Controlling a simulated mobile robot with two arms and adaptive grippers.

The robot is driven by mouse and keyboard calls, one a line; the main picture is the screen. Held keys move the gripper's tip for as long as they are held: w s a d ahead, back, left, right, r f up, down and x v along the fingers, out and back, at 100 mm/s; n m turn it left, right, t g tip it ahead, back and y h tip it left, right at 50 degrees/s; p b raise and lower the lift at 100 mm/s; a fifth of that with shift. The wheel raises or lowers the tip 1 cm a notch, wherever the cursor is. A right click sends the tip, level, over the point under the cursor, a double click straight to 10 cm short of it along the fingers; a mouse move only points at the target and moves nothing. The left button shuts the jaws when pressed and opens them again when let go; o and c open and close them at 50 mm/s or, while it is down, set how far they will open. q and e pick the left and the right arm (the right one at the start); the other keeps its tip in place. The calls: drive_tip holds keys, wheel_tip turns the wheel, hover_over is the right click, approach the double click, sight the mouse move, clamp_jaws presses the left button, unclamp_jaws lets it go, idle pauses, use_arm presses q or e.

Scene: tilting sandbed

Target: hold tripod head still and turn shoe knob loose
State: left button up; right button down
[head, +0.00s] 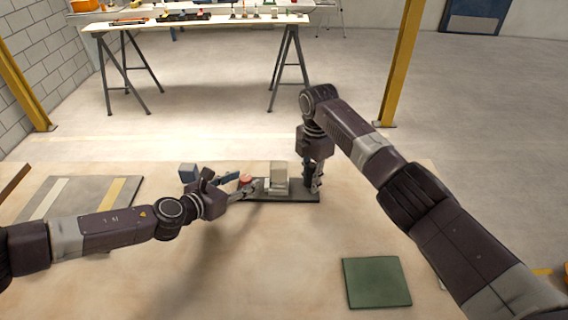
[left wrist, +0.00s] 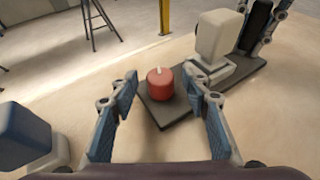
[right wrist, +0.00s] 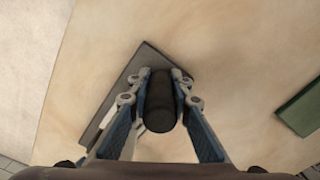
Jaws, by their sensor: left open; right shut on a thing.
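The tripod head is a dark grey plate (head: 295,198) lying on the table, with a pale block (head: 280,176) standing on it. A round red knob (left wrist: 160,86) with a small white mark on top sits at the plate's left end. A black upright handle (right wrist: 160,103) stands at its right end. My left gripper (left wrist: 160,73) is open, its blue-padded fingers apart on either side of the red knob, with visible gaps. I cannot tell their exact height against it. My right gripper (right wrist: 160,76) is shut on the black handle from above.
A green square mat (head: 376,282) lies at the front right. A grey mat with pale and yellow stripes (head: 85,198) lies at the left. The front middle of the table is clear.

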use_arm(q)
drive_tip(key=v, duration=1)
drive_tip(key=shift+s+a, duration=0.15)
drive_tip(key=shift+s, duration=0.15)
drive_tip(key=d+r+m+g+h, duration=0.3)
drive_tip(key=d+r, duration=0.2)
drive_tip(key=d, duration=0.3)
drive_tip(key=s+d+r+m+g+h, duration=0.1)
drive_tip(key=d+r+m+g+h, duration=0.2)
drive_tip(key=d+r, duration=0.2)
drive_tip(key=d, duration=0.3)
drive_tip(key=shift+s+d+r+m, duration=0.3)
drive_tip(key=shift+s+d+r, duration=0.05)
drive_tip(key=shift+d+r, duration=0.05)
